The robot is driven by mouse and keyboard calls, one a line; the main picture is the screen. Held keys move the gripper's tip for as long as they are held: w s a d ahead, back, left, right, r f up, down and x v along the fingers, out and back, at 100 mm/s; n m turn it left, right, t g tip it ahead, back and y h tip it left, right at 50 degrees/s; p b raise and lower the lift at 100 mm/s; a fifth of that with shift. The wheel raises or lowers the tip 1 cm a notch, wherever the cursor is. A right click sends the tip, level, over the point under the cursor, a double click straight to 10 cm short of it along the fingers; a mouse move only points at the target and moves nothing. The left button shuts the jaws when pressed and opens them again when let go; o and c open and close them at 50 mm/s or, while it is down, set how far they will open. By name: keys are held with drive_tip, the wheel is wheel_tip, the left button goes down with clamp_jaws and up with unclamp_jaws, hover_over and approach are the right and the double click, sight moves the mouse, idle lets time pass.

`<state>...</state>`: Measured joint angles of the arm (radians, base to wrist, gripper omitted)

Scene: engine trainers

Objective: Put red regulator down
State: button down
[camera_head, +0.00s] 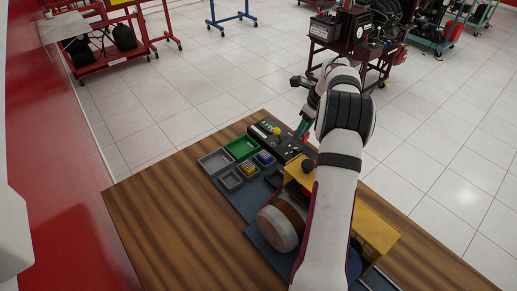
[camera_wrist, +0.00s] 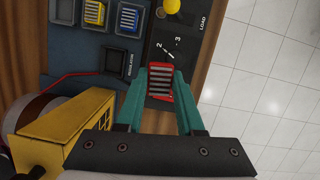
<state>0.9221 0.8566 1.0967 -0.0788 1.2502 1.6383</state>
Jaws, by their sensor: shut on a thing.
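The red regulator (camera_wrist: 160,82), a small red block with grey ribs, is between the teal fingers of my gripper (camera_wrist: 158,90) in the wrist view. My gripper is shut on it, over the black panel (camera_wrist: 178,28) marked LOAD, near the panel's printed numbers. I cannot tell whether the block touches the panel. A dark, empty square holder (camera_wrist: 122,56) marked REGULATOR is just left of the panel. In the head view my gripper (camera_head: 303,130) is at the panel's right end, and the red block cannot be made out there.
Yellow (camera_wrist: 94,12) and blue (camera_wrist: 129,18) ribbed blocks sit in small trays at upper left. A yellow knob (camera_wrist: 171,6) stands on the panel. A yellow housing (camera_wrist: 58,130) is close to my gripper's left. A green tray (camera_head: 242,147) and grey trays lie on the bench (camera_head: 150,205).

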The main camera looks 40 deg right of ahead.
drive_tip(key=shift+m, duration=0.7)
drive_tip(key=w+a+f, duration=0.2)
drive_tip(key=w+a, duration=0.2)
drive_tip(key=w, duration=0.2)
drive_tip(key=w+a+f, duration=0.2)
drive_tip(key=w+a, duration=0.2)
drive_tip(key=w, duration=0.2)
drive_tip(key=w+a+f, duration=0.3)
drive_tip(key=w+a, duration=0.1)
drive_tip(key=w, duration=0.1)
drive_tip(key=shift+w+a, duration=0.3)
drive_tip(key=shift+w, duration=0.1)
drive_tip(key=shift+f, duration=1.75)
drive_tip(key=shift+f, duration=0.15)
drive_tip(key=shift+f, duration=0.45)
drive_tip(key=c, duration=0.5)
unclamp_jaws()
drive_tip(key=shift+c, duration=0.2)
drive_tip(key=shift+r, duration=0.1)
